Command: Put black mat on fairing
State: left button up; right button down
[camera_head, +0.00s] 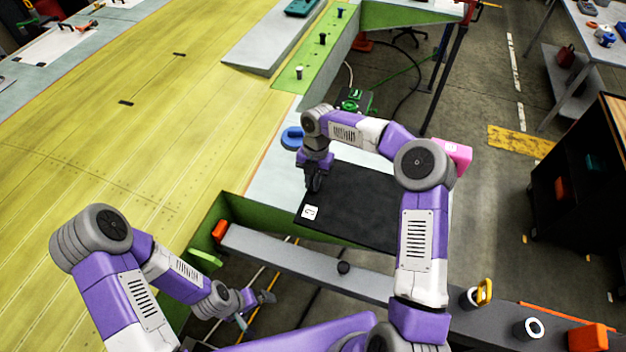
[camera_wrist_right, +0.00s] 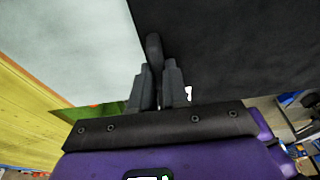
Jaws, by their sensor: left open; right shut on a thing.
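The black mat (camera_head: 365,205) is a flat dark sheet with a small white label at its near left corner. It lies over or just above the pale grey surface (camera_head: 268,172), likely the fairing; I cannot tell whether they touch. My right gripper (camera_head: 314,184) is shut on the mat's left edge. In the right wrist view the mat (camera_wrist_right: 240,45) fills the upper right, and the right gripper's fingers (camera_wrist_right: 158,78) meet at its edge. My left gripper (camera_head: 258,308) is open and empty, low in front of the grey beam. My right forearm hides the mat's right part.
A grey beam (camera_head: 300,256) crosses in front of the mat. A blue round object (camera_head: 292,138) lies behind the right gripper, and a pink block (camera_head: 456,152) shows by my right elbow. The yellow-green wing panel (camera_head: 130,110) fills the left. A dark cabinet (camera_head: 570,180) stands at right.

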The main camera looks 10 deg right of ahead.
jog(key=c, duration=1.1)
grip_release()
jog(key=shift+w, duration=0.1)
jog(key=v, duration=1.2)
